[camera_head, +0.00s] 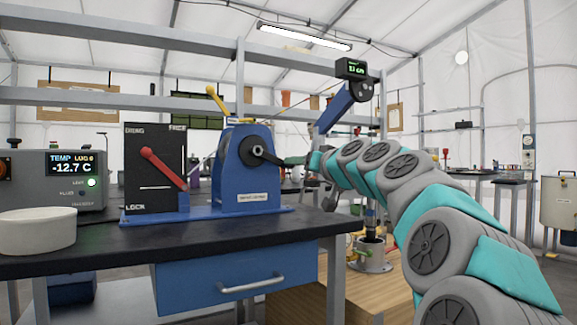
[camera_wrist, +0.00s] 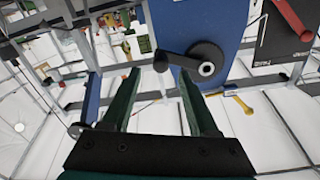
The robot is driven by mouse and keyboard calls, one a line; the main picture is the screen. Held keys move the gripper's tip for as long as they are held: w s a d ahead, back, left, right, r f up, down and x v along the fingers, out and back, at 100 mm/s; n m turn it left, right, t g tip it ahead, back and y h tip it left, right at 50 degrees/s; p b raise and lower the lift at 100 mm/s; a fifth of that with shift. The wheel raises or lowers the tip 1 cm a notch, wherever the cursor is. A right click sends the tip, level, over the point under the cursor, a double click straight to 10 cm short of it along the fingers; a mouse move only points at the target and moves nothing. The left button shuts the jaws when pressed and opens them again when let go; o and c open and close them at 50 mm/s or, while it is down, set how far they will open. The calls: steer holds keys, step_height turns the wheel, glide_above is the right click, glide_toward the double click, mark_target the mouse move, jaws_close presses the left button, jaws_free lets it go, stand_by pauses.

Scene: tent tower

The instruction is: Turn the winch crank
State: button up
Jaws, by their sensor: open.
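The blue winch (camera_head: 246,172) stands on the dark workbench, with its black crank (camera_head: 265,156) on the face toward my arm. In the wrist view the crank (camera_wrist: 188,63) runs left from its round hub to a dark knob-like end. My gripper (camera_wrist: 158,74) is open, its two dark green fingers apart. The crank's end shows between and just beyond the fingertips; I cannot tell whether they touch it. In the head view my gripper (camera_head: 300,161) is small and dark beside the crank, and its fingers are hard to make out there.
A black panel (camera_head: 150,168) with a red lever stands left of the winch. A grey temperature unit (camera_head: 40,165) and a white round block (camera_head: 38,230) are farther left. A blue post with a green display (camera_head: 351,68) rises behind my arm. Bare bench top (camera_head: 150,236) lies in front.

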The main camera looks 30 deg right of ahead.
steer(key=shift+w+d, duration=0.15)
steer(key=shift+w, duration=1.3)
steer(key=shift+w+d, duration=0.1)
steer(key=shift+w, duration=1.35)
steer(key=shift+c, duration=0.3)
jaws_close()
